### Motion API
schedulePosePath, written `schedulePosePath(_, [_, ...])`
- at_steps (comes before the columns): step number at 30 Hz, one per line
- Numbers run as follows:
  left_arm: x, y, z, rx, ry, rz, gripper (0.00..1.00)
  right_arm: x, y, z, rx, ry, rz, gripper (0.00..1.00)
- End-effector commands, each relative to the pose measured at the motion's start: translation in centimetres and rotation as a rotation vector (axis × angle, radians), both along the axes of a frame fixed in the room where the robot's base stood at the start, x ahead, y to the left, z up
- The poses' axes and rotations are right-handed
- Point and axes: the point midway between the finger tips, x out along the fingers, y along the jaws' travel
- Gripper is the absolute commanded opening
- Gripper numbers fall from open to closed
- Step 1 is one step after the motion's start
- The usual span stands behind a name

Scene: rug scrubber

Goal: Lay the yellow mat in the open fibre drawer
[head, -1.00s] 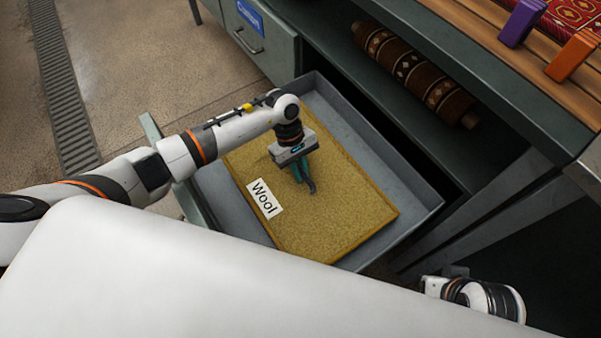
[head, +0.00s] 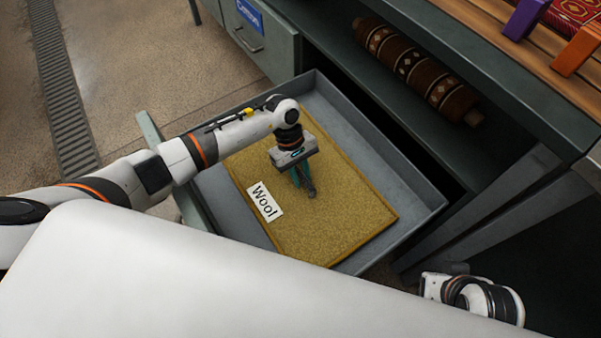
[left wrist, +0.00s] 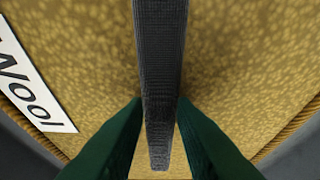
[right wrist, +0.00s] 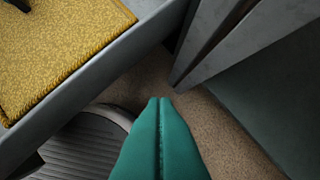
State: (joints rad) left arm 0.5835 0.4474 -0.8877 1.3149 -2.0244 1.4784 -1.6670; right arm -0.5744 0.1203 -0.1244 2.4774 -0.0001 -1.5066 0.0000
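The yellow mat (head: 345,215) lies flat within the open grey drawer (head: 395,170), with a white "Wool" label (head: 264,202) on it. In the head view, my left gripper (head: 305,190) is over the middle of the mat, pointing down. In the left wrist view, its green fingers (left wrist: 160,105) close on both sides of a dark strap (left wrist: 160,45) on the mat. I cannot tell whether the mat rests fully on the drawer floor. My right gripper (right wrist: 160,105) is shut and empty, outside the drawer; the mat (right wrist: 60,50) shows beyond the drawer wall.
A closed drawer with a blue label (head: 250,15) is at the upper left. A rolled brown rug (head: 415,68) lies on the shelf behind the open drawer. Purple (head: 524,18) and orange (head: 575,50) blocks stand on the slatted top. A cabinet leg (right wrist: 215,35) is near my right gripper.

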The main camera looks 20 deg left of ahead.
Motion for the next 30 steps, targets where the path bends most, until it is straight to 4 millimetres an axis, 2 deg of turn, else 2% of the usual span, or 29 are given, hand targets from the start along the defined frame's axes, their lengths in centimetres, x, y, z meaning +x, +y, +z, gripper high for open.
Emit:
schedulePosePath(2, [0.0, 0.0, 0.0, 0.0, 0.0, 0.0, 0.36, 0.1, 0.0, 0.1, 0.0, -0.002, 0.0, 0.0])
schedulePosePath(10, [0.0, 0.0, 0.1, 0.0, 0.0, 0.0, 0.36, 0.1, 0.0, 0.2, -0.001, 0.001, 0.001, 0.0])
schedulePosePath(14, [0.0, 0.0, 0.9, 0.0, 0.0, 0.0, 0.36, -0.4, -0.1, 0.9, -0.003, 0.025, -0.001, 0.0])
schedulePosePath(16, [0.0, 0.0, 1.7, 0.001, 0.001, 0.0, 0.36, -1.5, -0.3, 1.4, -0.012, 0.077, -0.006, 0.0])
schedulePosePath(19, [0.7, 0.7, 3.3, 0.002, -0.004, 0.0, 0.36, -1.5, -0.3, 1.3, -0.013, 0.078, -0.007, 0.0])
schedulePosePath(24, [1.6, 2.0, 7.0, 0.002, -0.004, 0.0, 0.36, -1.5, -0.4, 1.9, -0.013, 0.077, -0.006, 0.0])
schedulePosePath(30, [2.5, 3.1, 10.4, 0.001, -0.002, 0.0, 0.36, -0.9, -0.3, 0.1, -0.014, 0.085, -0.005, 0.0])
